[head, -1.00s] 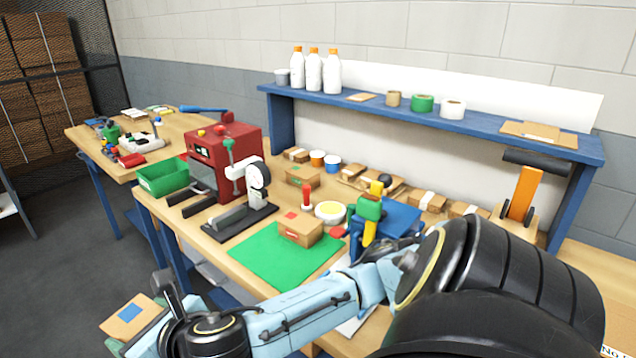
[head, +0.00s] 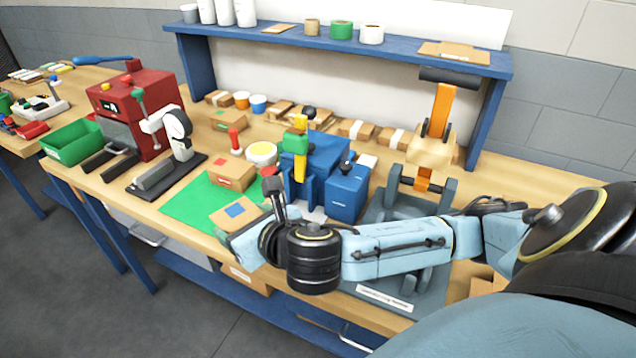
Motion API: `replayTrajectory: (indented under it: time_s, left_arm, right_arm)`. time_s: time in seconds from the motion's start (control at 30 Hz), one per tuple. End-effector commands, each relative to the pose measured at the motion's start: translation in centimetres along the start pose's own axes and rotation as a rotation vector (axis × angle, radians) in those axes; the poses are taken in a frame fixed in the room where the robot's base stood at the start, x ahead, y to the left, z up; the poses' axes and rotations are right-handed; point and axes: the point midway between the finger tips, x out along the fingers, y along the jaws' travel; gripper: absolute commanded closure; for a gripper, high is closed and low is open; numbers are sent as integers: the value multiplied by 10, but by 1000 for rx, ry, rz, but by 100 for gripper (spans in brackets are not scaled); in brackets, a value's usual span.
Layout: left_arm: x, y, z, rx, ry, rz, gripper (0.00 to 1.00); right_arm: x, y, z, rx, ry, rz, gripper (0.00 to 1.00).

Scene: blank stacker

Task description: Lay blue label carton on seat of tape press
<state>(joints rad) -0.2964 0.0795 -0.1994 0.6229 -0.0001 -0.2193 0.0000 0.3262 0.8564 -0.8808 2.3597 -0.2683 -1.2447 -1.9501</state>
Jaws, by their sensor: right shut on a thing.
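The carton with the blue label (head: 222,217) is a flat brown box with a blue square on its top. My right gripper (head: 237,238) is shut on it and holds it over the front edge of the bench, near the green mat. The fingertips are mostly hidden by the wrist. What looks like the tape press (head: 442,100), with an orange upright and a black roller, stands at the right over a grey base (head: 455,190). My right forearm crosses in front of that base and hides part of it. My left gripper is not in view.
A carton with a red label (head: 232,174) sits on the green mat (head: 185,203). A blue device (head: 347,190) with a green and yellow lever stands between mat and press. A red machine (head: 138,105) and a black-based hand press (head: 155,180) are at the left. A blue shelf (head: 400,52) spans the back.

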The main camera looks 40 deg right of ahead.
Motion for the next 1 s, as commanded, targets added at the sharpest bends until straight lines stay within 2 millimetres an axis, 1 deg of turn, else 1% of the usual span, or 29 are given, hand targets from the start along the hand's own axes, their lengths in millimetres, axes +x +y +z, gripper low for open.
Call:
replayTrajectory:
  time_s: [0.17, 0.3, 0.5, 0.63, 0.67, 0.73, 0.9, 1.0]
  left_arm:
    - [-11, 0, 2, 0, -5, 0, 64]
    - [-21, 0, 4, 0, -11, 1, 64]
    - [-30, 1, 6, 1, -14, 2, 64]
    - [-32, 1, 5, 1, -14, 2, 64]
    - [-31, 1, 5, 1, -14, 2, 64]
    - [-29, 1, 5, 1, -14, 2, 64]
    - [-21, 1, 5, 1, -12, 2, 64]
    - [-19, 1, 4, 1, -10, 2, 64]
  right_arm:
    - [19, -19, 3, -71, 10, 87, 58]
    - [32, -45, 7, -117, 18, 183, 58]
    - [38, -78, 18, -138, 8, 289, 58]
    - [39, -88, 23, -140, -1, 326, 58]
    - [40, -90, 22, -139, -2, 332, 58]
    - [43, -91, 13, -137, -1, 339, 58]
    - [56, -90, -17, -135, -3, 340, 58]
    - [61, -90, -29, -135, -4, 340, 58]
